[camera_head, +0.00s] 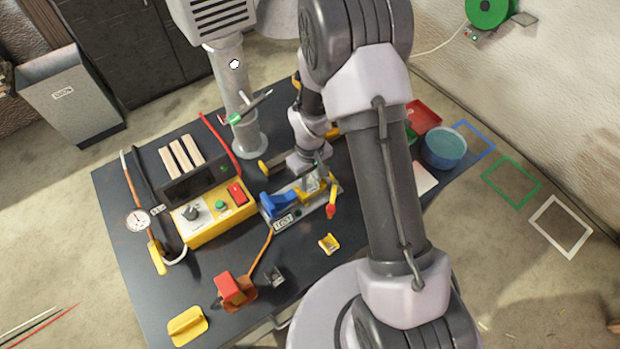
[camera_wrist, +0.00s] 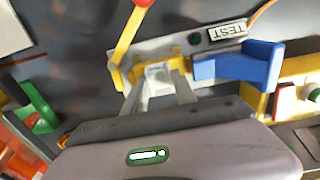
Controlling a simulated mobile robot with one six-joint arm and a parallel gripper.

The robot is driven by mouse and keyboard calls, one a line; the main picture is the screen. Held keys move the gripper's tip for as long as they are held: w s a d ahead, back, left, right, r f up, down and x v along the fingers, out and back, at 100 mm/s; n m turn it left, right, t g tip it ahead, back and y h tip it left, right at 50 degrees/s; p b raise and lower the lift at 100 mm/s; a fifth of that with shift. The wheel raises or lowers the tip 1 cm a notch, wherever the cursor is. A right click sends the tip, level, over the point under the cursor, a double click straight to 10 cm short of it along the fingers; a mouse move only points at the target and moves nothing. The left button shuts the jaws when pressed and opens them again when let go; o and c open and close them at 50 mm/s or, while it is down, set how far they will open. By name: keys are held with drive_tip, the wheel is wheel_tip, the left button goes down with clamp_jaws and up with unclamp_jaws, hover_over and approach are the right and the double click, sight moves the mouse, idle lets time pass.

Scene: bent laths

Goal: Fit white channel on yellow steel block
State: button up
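The white channel (camera_wrist: 158,76) shows in the wrist view between the two fingertips of my gripper (camera_wrist: 159,84), which look closed against its sides. The yellow steel block (camera_wrist: 179,64) is right at the channel, on a grey fixture marked TEST beside a blue block (camera_wrist: 238,66). The channel overlaps the yellow block in this view; whether it is seated on it or just above cannot be told. In the head view my gripper (camera_head: 319,170) is over the right end of the fixture, by the yellow block (camera_head: 313,187), and the channel is hardly distinguishable.
A yellow lever with a red knob (camera_head: 331,210) stands close to the yellow block. A yellow control box (camera_head: 213,218) is left of the fixture. A small yellow part (camera_head: 329,244) and a red block (camera_head: 229,289) lie in front.

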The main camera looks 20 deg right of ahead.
drive_tip(key=o, duration=0.4)
wheel_tip(320, 180, up, 17)
drive_tip(key=p, duration=0.4)
drive_tip(key=shift+r, duration=0.15)
